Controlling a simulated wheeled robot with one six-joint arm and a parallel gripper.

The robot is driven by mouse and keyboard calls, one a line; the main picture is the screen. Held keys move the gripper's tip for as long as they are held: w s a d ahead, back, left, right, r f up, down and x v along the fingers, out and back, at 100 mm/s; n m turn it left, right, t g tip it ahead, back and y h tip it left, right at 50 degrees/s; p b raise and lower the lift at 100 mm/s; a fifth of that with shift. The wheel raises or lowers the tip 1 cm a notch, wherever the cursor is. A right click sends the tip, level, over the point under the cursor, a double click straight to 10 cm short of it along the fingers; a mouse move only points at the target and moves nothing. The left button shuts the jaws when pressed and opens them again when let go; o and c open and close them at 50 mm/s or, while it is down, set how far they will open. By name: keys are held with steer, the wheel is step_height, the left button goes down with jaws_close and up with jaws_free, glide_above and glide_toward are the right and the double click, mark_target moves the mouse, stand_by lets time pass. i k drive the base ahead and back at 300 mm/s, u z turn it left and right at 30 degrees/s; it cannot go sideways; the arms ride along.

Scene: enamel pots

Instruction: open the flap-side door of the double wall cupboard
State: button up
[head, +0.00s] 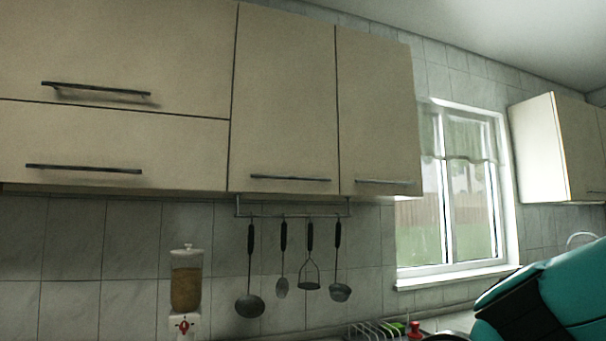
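The double wall cupboard hangs in the middle of the head view with two cream doors side by side. Its flap-side door (285,100) is the left one, beside the flap fronts, and looks shut. A dark horizontal bar handle (290,178) runs along that door's lower edge. The other door (375,110) is also shut, with its own bar handle (384,182) low down. A teal and black part of my arm shows at the lower right, well away from the cupboard. My gripper's fingers are not in view.
Two flap fronts, an upper (120,45) and a lower (110,140), adjoin the cupboard on the left, both shut. Several utensils hang from a rail (290,215) underneath. A dispenser (186,280) stands below left. A window (450,190) and another wall cupboard (540,150) are to the right.

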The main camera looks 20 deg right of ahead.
mark_target(284, 138)
steer(key=u, duration=0.85)
steer(key=i, duration=0.85)
steer(key=z, duration=0.1)
